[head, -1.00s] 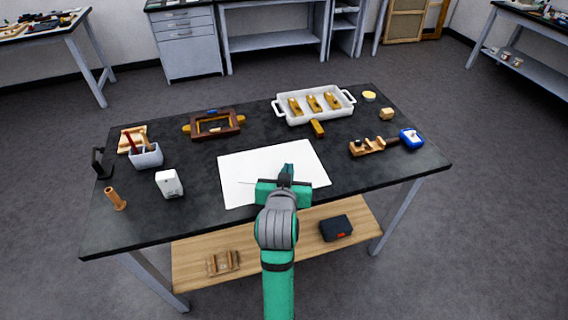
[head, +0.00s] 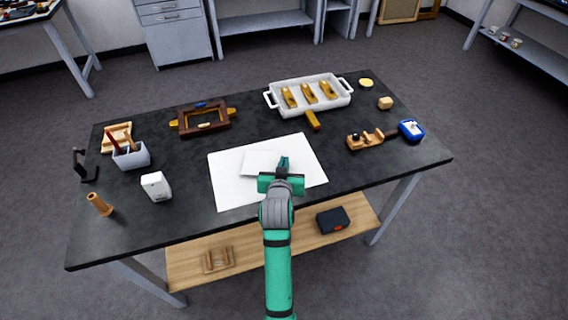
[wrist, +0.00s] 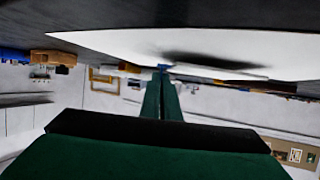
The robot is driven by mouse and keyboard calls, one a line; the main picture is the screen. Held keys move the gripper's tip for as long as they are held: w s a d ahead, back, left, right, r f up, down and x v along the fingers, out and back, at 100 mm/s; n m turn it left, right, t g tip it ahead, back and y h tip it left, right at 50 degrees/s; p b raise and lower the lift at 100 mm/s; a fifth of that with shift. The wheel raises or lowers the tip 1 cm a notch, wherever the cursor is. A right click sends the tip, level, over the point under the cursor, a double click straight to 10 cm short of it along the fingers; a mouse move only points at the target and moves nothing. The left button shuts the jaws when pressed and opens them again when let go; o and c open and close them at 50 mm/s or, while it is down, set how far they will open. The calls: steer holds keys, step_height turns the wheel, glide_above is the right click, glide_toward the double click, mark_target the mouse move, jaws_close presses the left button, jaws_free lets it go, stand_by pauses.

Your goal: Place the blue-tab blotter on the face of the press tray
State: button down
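My gripper (head: 284,164) is over the large white sheet (head: 232,192) at the middle of the table. In the wrist view its fingers (wrist: 163,85) are together, with a small blue tab (wrist: 163,67) at the tips. A smaller white sheet, the blotter (head: 260,161), extends left from the fingers in the head view, above the large sheet; its height is hard to judge. A dark wooden frame with yellow handles (head: 183,123), probably the press tray, lies at the back left. It has a blue mark on its far side and a small pale piece inside.
A white handled tray (head: 272,98) with three brass-coloured pieces is at the back right. A wooden block tool (head: 365,141) and a blue-white item (head: 411,129) are right. A grey cup (head: 132,156), white bottle (head: 156,186) and wooden peg (head: 100,204) are left.

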steer(key=shift+s+f, duration=0.25)
steer(key=shift+f, duration=0.25)
steer(key=shift+f, duration=0.15)
steer(key=c, duration=2.1)
jaws_free()
steer(key=shift+o, duration=0.4)
steer(key=shift+w, duration=0.1)
